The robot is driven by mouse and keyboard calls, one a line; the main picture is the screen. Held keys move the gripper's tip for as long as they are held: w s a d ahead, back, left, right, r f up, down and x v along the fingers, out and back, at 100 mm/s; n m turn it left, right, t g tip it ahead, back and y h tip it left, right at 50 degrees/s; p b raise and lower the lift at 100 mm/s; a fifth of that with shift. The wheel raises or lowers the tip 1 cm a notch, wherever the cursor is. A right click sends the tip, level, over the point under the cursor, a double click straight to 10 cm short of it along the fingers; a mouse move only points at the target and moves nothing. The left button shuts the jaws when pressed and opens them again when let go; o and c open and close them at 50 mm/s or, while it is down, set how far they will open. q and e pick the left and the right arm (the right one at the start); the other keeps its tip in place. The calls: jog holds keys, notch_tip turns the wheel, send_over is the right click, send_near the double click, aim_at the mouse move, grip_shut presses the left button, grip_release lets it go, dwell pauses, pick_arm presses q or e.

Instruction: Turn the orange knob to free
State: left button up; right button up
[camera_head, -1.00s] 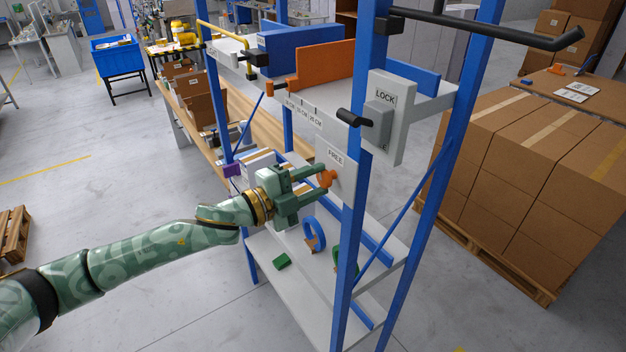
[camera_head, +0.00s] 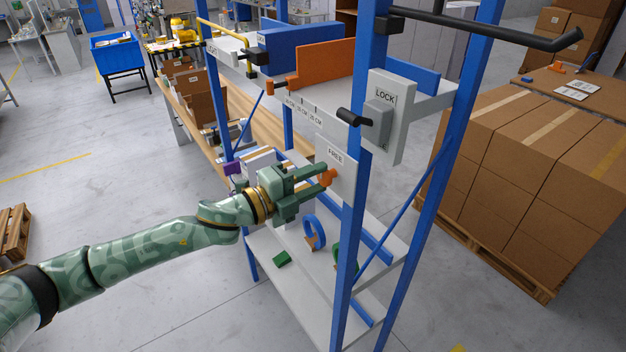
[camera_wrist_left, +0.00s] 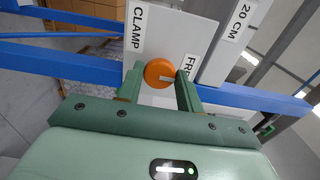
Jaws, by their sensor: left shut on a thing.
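The orange knob (camera_head: 328,177) sits on a pale panel (camera_head: 336,152) on the near side of the blue-post rack. My left gripper (camera_head: 318,178) reaches it from the left and is shut on it. In the left wrist view the knob's round face (camera_wrist_left: 158,70) shows between my two fingers (camera_wrist_left: 159,88). A pale mark on the knob points right, toward the partly hidden FREE label (camera_wrist_left: 187,70). The CLAMP label (camera_wrist_left: 137,28) is on the other side. My right gripper is not in view.
A grey LOCK box (camera_head: 383,120) with a black handle (camera_head: 355,118) is above the knob. Blue posts (camera_head: 350,250) stand close on the right. Stacked cartons (camera_head: 540,160) are farther right.

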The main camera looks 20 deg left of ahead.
pick_arm(q)
jog(key=o, duration=1)
jog(key=shift+b+v, duration=3.5)
jog(key=shift+v, duration=4.7)
jog(key=shift+f, duration=0.1)
